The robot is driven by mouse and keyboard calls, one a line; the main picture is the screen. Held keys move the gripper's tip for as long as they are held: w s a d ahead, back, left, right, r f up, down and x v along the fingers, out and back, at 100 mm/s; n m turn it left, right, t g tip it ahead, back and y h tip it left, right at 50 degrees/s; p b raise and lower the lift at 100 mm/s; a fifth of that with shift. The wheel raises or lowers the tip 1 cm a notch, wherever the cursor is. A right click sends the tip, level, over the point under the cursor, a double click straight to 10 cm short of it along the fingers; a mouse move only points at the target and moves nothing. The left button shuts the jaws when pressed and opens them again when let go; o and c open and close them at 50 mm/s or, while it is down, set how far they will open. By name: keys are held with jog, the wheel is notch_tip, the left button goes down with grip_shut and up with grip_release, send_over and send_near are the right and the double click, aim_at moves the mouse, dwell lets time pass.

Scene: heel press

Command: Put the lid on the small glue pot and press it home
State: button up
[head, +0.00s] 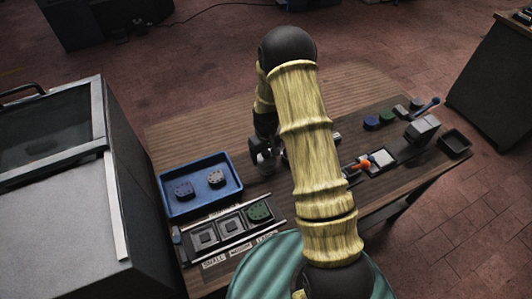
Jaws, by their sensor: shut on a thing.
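My gripper (265,152) points down over the middle of the wooden table, just right of the blue tray. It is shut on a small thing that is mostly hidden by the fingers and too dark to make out. I cannot tell whether it is the lid. I cannot pick out the small glue pot for certain; my arm covers much of the table's middle.
The blue tray (233,185) holds two round pieces. A grey cabinet (60,200) stands left. An orange-handled tool (362,164), a grey block (422,130) and a black tray (455,142) are right.

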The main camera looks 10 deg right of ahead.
jog(key=shift+s+f+b, duration=0.1)
jog(key=shift+f+b, duration=0.4)
jog(key=shift+f, duration=0.25)
dwell(1.7)
jog(key=o, duration=0.8)
jog(key=shift+r, duration=0.1)
jog(key=shift+r+p, duration=2.35)
jog(key=shift+r, duration=1.1)
